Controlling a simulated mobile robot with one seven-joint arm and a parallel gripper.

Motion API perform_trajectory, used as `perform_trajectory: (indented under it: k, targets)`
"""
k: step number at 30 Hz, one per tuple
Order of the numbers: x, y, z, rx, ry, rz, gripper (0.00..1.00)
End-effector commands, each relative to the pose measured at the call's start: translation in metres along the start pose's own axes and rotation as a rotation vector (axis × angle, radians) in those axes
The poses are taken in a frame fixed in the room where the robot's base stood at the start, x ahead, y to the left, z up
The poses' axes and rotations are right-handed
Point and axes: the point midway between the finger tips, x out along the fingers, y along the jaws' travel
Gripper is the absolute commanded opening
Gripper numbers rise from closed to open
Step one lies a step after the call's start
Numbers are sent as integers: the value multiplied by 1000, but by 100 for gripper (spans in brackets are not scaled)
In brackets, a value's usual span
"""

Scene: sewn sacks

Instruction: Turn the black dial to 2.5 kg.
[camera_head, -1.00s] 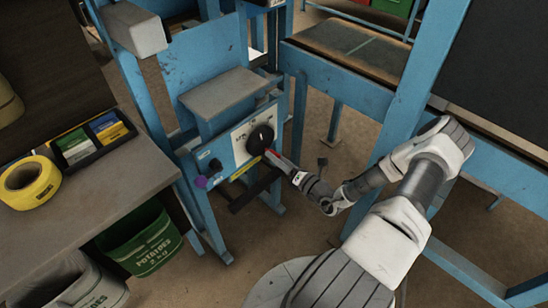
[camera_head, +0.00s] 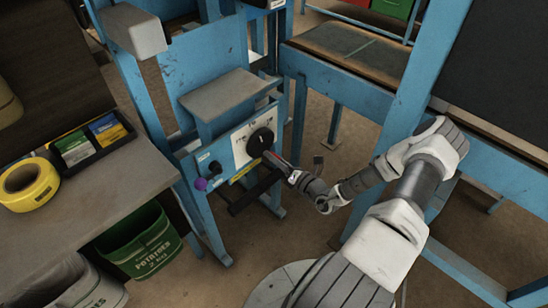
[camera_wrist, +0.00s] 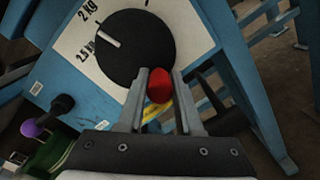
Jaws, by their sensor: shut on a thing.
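The black dial (camera_wrist: 127,48) is on a white scale plate on the front of a blue machine; it also shows in the head view (camera_head: 260,141). Its white pointer mark points to the upper left in the wrist view, between the printed 2 kg (camera_wrist: 88,12) and 2.5 kg (camera_wrist: 83,46). My gripper (camera_wrist: 157,78) is at the dial's lower right edge in the wrist view, its fingers on either side of a red knob (camera_wrist: 159,86). It is shut on that knob. How the knob joins the dial is hidden. My gripper (camera_head: 270,157) also shows in the head view.
A small purple knob (camera_wrist: 30,127) and a black knob (camera_wrist: 63,103) stand out left of the dial. A dark bar (camera_head: 254,192) juts out below it. A grey table (camera_head: 90,200) with yellow tape (camera_head: 28,185) is at left. Blue frames stand at right.

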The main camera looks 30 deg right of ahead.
Motion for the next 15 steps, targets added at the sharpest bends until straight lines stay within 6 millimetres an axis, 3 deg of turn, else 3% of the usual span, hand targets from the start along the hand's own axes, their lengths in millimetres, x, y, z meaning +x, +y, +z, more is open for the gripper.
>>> perform_trajectory:
  k: [8,15]
  targets:
    - [0,1,2,-43,-1,3,0]
    - [0,0,8,-187,-3,8,0]
